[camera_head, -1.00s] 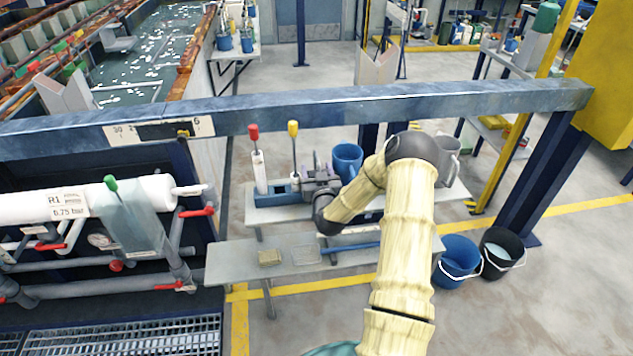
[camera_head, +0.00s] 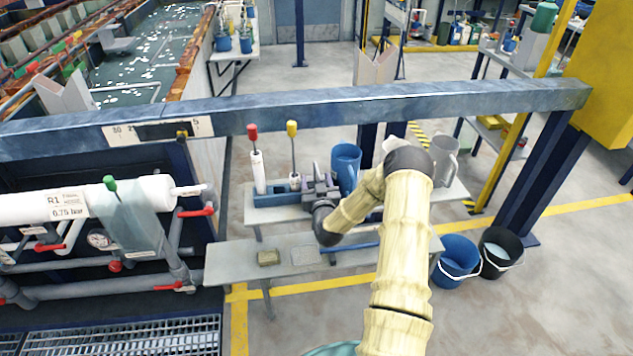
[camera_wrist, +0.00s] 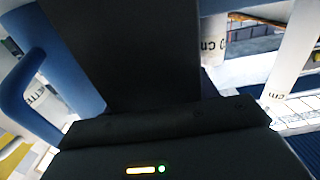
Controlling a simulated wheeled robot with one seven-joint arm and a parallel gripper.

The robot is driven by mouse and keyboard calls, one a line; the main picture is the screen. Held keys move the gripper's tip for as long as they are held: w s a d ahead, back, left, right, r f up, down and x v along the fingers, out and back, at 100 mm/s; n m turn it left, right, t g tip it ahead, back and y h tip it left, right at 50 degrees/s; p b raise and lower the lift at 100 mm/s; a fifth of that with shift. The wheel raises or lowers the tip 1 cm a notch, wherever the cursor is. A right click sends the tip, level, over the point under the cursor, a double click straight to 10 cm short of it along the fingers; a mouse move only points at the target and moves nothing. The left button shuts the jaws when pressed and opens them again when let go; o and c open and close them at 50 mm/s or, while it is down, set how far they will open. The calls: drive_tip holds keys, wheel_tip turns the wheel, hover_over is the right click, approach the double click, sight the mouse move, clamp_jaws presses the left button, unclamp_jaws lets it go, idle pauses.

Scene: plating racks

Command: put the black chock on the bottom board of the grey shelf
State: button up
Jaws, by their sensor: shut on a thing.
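My gripper (camera_head: 320,190) is over the upper board of the grey shelf, between the white bottle with the yellow top and the blue mug. In the wrist view, a large black block, which I take to be the black chock (camera_wrist: 125,50), fills the middle just ahead of my gripper, and the jaws are shut on it. The fingertips are hidden behind it. In the head view the chock cannot be told apart from the dark gripper. The grey shelf has an upper board (camera_head: 285,214) at the back and a lower, bottom board (camera_head: 230,262) in front.
The blue mug (camera_head: 346,160) stands close right of my gripper, with a grey jug (camera_head: 443,160) farther right. A blue tray (camera_head: 268,199) with bottles is on the left. A tan sponge (camera_head: 269,257) and a flat pale piece (camera_head: 305,255) lie on the bottom board; its left end is bare.

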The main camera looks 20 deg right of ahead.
drive_tip(key=shift+f, duration=0.1)
drive_tip(key=o, duration=1.1)
drive_tip(key=b+v, duration=0.1)
drive_tip(key=v, duration=1.1)
